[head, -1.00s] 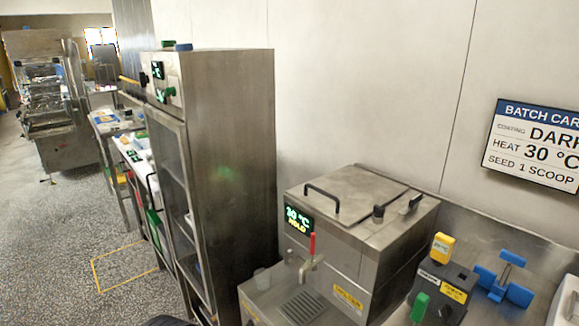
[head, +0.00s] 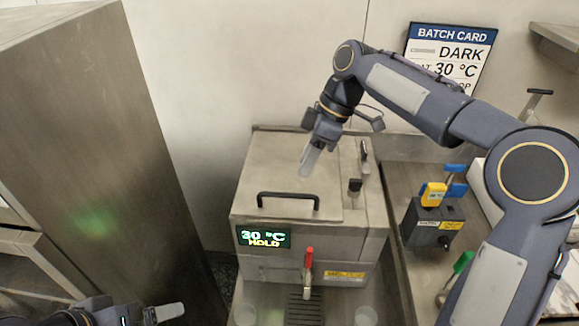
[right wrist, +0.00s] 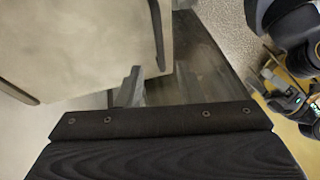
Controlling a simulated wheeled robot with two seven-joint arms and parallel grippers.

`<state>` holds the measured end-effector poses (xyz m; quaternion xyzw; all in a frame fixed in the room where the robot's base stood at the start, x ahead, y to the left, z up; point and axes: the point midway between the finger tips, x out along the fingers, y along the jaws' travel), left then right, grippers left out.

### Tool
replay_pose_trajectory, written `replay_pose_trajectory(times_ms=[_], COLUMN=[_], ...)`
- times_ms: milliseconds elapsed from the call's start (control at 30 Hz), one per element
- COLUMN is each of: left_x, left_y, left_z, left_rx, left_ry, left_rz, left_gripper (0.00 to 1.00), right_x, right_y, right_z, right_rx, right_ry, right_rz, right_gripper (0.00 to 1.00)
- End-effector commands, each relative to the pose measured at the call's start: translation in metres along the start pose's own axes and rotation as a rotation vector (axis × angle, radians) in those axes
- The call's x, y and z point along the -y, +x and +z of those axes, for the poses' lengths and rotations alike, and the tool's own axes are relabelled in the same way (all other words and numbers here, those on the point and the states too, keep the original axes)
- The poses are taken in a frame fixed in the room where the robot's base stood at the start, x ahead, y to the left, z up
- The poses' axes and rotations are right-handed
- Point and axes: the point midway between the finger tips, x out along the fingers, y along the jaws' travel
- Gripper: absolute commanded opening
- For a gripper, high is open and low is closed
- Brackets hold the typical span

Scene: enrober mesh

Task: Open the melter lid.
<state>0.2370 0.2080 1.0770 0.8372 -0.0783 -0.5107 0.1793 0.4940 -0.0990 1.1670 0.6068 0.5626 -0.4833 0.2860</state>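The melter (head: 300,235) is a steel box in the head view, with its display reading 30 °C HOLD. Its flat lid (head: 285,165) lies down shut on top. The black bar handle (head: 288,197) stands near the lid's front edge and shows as a dark bar in the right wrist view (right wrist: 156,30). My right gripper (head: 306,167) is over the lid, behind and right of the handle and apart from it. In the right wrist view its fingers (right wrist: 158,88) look spread with nothing between. My left gripper (head: 168,312) is low at the left, away from the melter; its finger gap is unclear.
A tall steel cabinet (head: 80,130) stands left of the melter. A red-handled tap (head: 309,262) is on the melter's front. A black block with a yellow device (head: 433,194) sits to the right, near my right arm. The batch card (head: 452,55) hangs on the wall behind.

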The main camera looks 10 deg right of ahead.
Motion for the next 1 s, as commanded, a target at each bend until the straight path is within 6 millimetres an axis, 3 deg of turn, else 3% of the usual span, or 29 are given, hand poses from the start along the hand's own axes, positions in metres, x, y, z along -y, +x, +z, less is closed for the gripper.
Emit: replay_pose_trajectory(times_ms=[500,900,1000], left_x=[-0.002,-0.002,-0.002], left_y=[-0.004,-0.004,-0.004], left_z=[-0.002,-0.002,-0.002], left_rx=[0.0,0.0,0.0], left_ry=[0.0,0.0,0.0], left_rz=[0.0,0.0,0.0], left_gripper=[1.0,1.0,1.0], right_x=[-0.001,-0.002,-0.002], right_y=[0.068,0.078,0.078], right_z=[-0.002,-0.002,-0.002], right_rx=[0.002,-0.001,-0.001], right_ry=[-0.014,-0.013,-0.013], right_rz=[-0.009,-0.005,-0.005], right_gripper=[0.33,0.33,0.22])
